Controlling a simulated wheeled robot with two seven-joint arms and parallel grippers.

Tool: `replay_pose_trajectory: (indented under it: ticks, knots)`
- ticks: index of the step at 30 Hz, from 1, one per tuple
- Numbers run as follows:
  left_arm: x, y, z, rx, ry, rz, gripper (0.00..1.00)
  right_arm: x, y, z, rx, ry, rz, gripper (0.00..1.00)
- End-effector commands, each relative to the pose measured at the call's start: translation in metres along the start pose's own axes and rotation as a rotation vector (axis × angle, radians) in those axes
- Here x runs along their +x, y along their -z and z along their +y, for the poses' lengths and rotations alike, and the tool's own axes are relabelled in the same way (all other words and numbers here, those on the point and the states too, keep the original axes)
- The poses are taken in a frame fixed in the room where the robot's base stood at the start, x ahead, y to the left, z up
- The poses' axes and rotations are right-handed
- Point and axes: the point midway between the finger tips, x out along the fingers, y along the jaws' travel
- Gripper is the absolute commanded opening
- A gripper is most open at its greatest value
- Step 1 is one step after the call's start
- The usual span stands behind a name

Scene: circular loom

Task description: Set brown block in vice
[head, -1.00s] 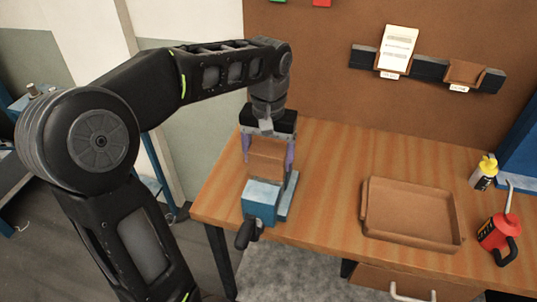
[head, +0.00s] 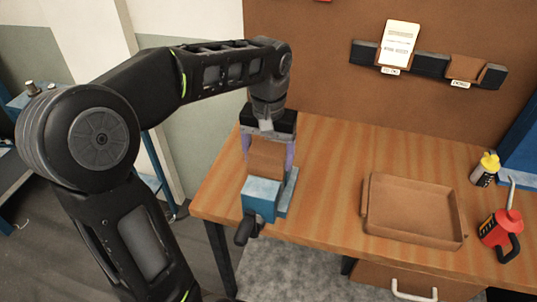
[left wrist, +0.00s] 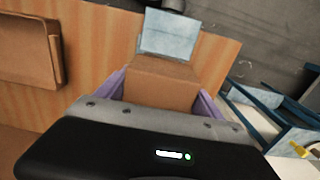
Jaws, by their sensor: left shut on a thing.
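The brown block (head: 266,158) is between the purple fingers of my left gripper (head: 268,155), which is shut on it. The block also shows in the left wrist view (left wrist: 160,83), with a purple finger on each side. The blue vice (head: 261,199) sits at the left front of the table, its dark handle toward the front edge. The block is at the vice, just behind its front blue jaw; how deep it sits cannot be told. The vice's pale blue top shows in the left wrist view (left wrist: 168,36). My right gripper is not in view.
A brown tray (head: 368,218) lies on the wooden table (head: 330,165), right of the vice. A yellow-topped bottle (head: 484,172) and a red can (head: 497,232) stand at the right. A rail with cards (head: 428,64) is on the back board. The table between vice and tray is clear.

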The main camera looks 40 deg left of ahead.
Motion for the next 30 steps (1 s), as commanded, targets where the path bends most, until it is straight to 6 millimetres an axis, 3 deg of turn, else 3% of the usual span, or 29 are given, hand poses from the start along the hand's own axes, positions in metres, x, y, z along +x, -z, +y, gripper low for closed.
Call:
replay_pose_trajectory:
  ticks: [20, 21, 28, 30]
  knots:
    - [0.034, 0.000, 0.000, 0.001, 0.000, 0.000, 0.04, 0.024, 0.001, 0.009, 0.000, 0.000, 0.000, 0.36]
    - [0.032, 0.000, 0.000, 0.000, 0.000, 0.001, 0.80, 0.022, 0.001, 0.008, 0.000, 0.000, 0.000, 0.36]
    - [0.032, 0.000, 0.000, 0.000, 0.000, 0.000, 0.99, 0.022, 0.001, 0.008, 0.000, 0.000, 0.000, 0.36]
    - [0.032, 0.000, 0.000, 0.000, 0.000, 0.000, 1.00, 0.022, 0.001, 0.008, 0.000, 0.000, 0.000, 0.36]
